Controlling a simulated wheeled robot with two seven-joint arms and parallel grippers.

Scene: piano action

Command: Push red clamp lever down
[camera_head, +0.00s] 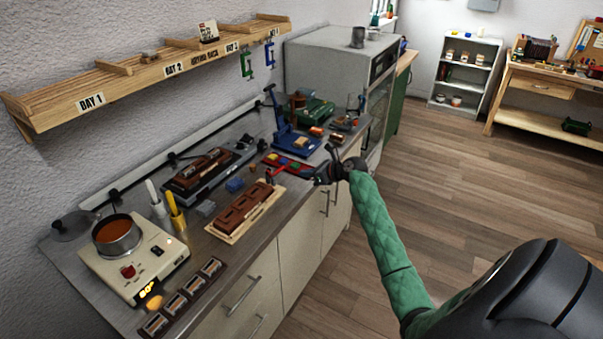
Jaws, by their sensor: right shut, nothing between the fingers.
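A small red upright part (270,177), which looks like the clamp lever, stands at the far end of a brown block (238,207) on a pale wooden board; its exact tilt is too small to tell. My right gripper (322,177) is shut and empty at the counter's front edge, to the right of the red part and apart from it. My green-sleeved right arm reaches it from the lower right. My left gripper is not in view.
A red tray (291,164) with coloured pieces lies behind and beside the gripper. A blue press (290,138) stands farther back. A hot plate (135,262) with a pot (116,238) is at the near left. A wooden shelf (150,85) hangs above the counter.

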